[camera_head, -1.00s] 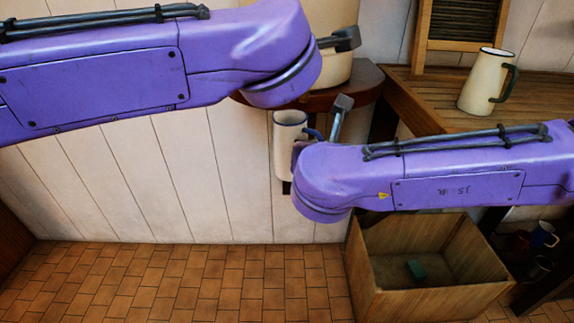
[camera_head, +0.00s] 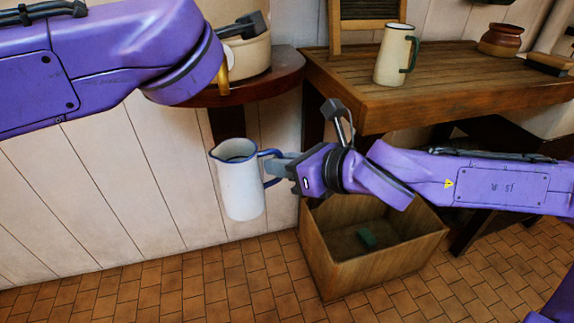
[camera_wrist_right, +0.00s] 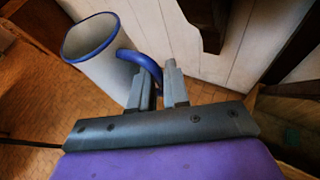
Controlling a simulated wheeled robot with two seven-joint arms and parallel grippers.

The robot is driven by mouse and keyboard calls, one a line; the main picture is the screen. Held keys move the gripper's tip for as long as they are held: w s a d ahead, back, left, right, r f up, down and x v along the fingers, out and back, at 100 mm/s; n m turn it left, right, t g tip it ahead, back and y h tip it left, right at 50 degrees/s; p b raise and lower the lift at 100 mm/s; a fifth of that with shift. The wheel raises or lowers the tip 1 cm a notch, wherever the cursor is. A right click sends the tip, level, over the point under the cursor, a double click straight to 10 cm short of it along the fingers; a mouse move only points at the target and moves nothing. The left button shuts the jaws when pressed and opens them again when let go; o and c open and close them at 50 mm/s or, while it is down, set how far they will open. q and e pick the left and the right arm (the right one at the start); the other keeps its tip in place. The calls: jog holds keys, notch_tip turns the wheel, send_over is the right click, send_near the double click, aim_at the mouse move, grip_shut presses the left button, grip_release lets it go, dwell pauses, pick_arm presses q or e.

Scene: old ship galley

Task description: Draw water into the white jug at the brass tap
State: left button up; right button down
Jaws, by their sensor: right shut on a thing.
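The white jug (camera_head: 241,190) with a blue rim and blue handle hangs nearly upright in the air, below and in front of the round shelf. My right gripper (camera_head: 283,167) is shut on its handle, from the right. In the right wrist view the jug (camera_wrist_right: 98,75) is at upper left, its handle between my fingers (camera_wrist_right: 158,88). I cannot tell whether it holds water. A brass-coloured piece, seemingly the tap (camera_head: 223,75), shows partly at the front of the cream urn (camera_head: 252,58), above the jug.
The round dark shelf (camera_head: 270,88) carries the urn. A wooden counter (camera_head: 450,85) at right holds a cream pitcher (camera_head: 396,55) and a brown pot (camera_head: 502,40). An open wooden crate (camera_head: 345,275) with a green block stands on the tiles. Floor at lower left is clear.

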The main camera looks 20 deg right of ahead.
jog(key=w, duration=1.3)
jog(key=shift+w, duration=0.2)
